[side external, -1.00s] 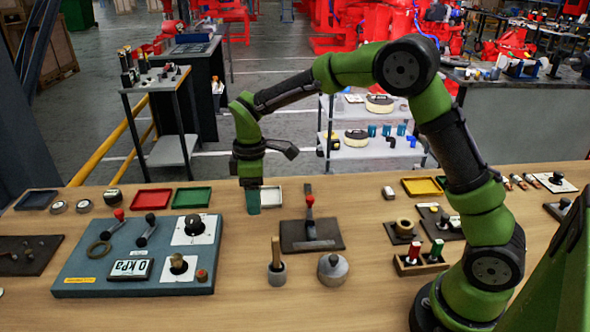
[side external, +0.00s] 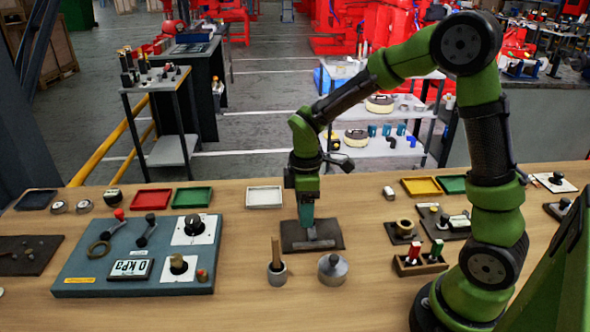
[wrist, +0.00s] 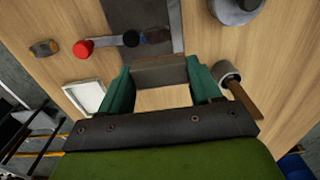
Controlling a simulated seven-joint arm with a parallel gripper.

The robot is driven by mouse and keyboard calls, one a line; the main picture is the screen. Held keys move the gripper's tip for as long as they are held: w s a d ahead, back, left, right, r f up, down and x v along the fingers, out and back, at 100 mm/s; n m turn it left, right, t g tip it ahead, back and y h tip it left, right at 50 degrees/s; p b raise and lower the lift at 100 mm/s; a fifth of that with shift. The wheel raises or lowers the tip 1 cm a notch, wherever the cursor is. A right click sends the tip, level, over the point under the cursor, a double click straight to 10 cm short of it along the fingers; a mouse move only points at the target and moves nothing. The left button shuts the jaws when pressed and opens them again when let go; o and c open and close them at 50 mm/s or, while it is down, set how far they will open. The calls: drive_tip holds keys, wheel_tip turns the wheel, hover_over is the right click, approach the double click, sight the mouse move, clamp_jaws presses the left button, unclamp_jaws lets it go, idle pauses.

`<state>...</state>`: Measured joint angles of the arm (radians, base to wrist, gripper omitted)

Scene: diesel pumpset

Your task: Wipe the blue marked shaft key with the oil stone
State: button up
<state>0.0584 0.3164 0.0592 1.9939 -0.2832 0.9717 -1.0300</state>
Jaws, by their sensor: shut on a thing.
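My gripper (side external: 306,222) points down over the dark plate (side external: 332,241); its teal fingers also show in the wrist view (wrist: 160,85). It is shut on a grey-brown block, which I take as the oil stone (wrist: 160,76), held between the fingers. A grey metal strip (side external: 318,244), likely the shaft key, lies on the plate just below the fingers; it also shows in the wrist view (wrist: 177,22). A dark bluish patch shows near it, beside a red-knobbed handle (wrist: 108,42). I cannot tell whether stone and key touch.
A white tray (side external: 265,205) stands empty behind left. A cup with a wooden handle (side external: 277,270) and a round metal weight (side external: 333,269) stand close in front of the plate. The blue-grey gauge panel (side external: 135,255) is left. Bare wood lies right of the plate.

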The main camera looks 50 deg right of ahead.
drive_tip(key=shift+f, duration=2)
drive_tip(key=shift+s+d+f, duration=0.25)
drive_tip(key=shift+d+f, duration=0.05)
drive_tip(key=shift+f, duration=0.3)
drive_tip(key=shift+c, duration=0.4)
drive_tip(key=shift+s+d, duration=1.05)
drive_tip(key=shift+s, duration=0.05)
drive_tip(key=shift+w+a, duration=1.45)
drive_tip(key=shift+d+r, duration=0.1)
drive_tip(key=shift+r, duration=3.95)
